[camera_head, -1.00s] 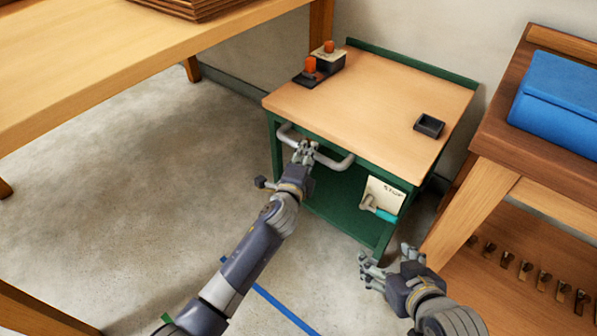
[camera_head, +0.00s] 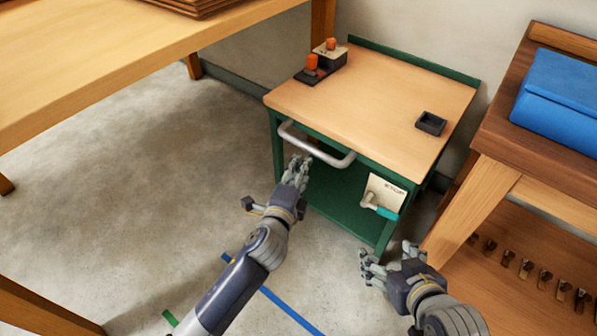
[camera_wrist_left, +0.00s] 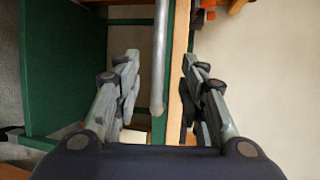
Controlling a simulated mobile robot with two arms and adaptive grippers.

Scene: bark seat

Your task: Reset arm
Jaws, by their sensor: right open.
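My left gripper (camera_head: 298,168) is in front of the green cart, just below its metal handle (camera_head: 312,146), and is apart from it in the head view. In the left wrist view the left gripper (camera_wrist_left: 157,85) has its two fingers spread wide, with the handle (camera_wrist_left: 160,60) showing beyond and between them. Nothing is held. My right gripper (camera_head: 384,262) is open and empty, low in front of the cart's right leg. The cart has a wooden top (camera_head: 375,100) and a green frame with an open lower shelf.
Orange-topped items (camera_head: 322,62) and a small dark tray (camera_head: 431,123) sit on the cart top. A "STOP" card with a teal-handled lever (camera_head: 380,208) is at its front. A wooden table stands left; a bench with a blue case (camera_head: 560,100) stands right. Floor at left is clear.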

